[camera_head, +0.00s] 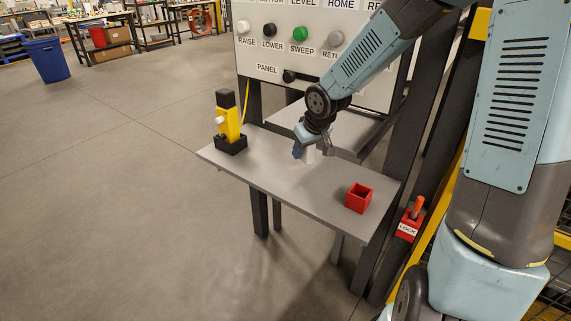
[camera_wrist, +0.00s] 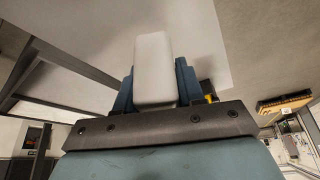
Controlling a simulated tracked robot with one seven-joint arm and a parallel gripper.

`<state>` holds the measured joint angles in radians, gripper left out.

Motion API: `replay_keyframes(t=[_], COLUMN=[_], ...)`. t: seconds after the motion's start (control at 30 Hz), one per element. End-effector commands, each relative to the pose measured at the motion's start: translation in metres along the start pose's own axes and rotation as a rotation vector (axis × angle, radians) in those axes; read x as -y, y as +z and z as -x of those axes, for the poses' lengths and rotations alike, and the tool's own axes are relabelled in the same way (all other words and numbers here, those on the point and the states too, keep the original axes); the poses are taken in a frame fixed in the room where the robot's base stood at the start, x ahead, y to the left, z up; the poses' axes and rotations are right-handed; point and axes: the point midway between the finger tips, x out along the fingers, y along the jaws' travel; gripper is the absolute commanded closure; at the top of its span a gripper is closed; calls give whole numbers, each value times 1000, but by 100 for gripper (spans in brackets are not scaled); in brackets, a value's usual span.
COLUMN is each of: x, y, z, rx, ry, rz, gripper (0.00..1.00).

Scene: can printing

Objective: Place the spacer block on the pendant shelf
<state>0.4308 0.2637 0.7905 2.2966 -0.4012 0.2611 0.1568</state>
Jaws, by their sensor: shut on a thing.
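The spacer block, a pale white block, is between my gripper's blue fingers in the wrist view (camera_wrist: 153,68). In the head view only a small pale part of the block (camera_head: 313,156) shows beside the fingers. My gripper (camera_head: 303,148) is shut on it, low over the middle of the grey pendant shelf (camera_head: 265,178). I cannot tell whether the block touches the shelf. The yellow and black pendant (camera_head: 231,125) stands upright in a black holder at the shelf's left end.
A small open red box (camera_head: 358,198) sits on the shelf's right part. The control panel (camera_head: 290,45) with buttons rises behind the shelf. A red lock box (camera_head: 409,224) with an orange handle is at the right. The shelf between pendant and red box is otherwise clear.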

Motion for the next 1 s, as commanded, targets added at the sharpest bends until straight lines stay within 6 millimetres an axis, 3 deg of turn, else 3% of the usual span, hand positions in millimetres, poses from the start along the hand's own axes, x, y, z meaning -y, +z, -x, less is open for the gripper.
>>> replay_keyframes(t=[0.4,0.8,1.0], x=[4,5,5], y=[-35,-48,-52], z=[-40,-93,-104], rx=[1,1,0], ry=[-2,-1,0], rz=[3,2,1], gripper=[92,92,92])
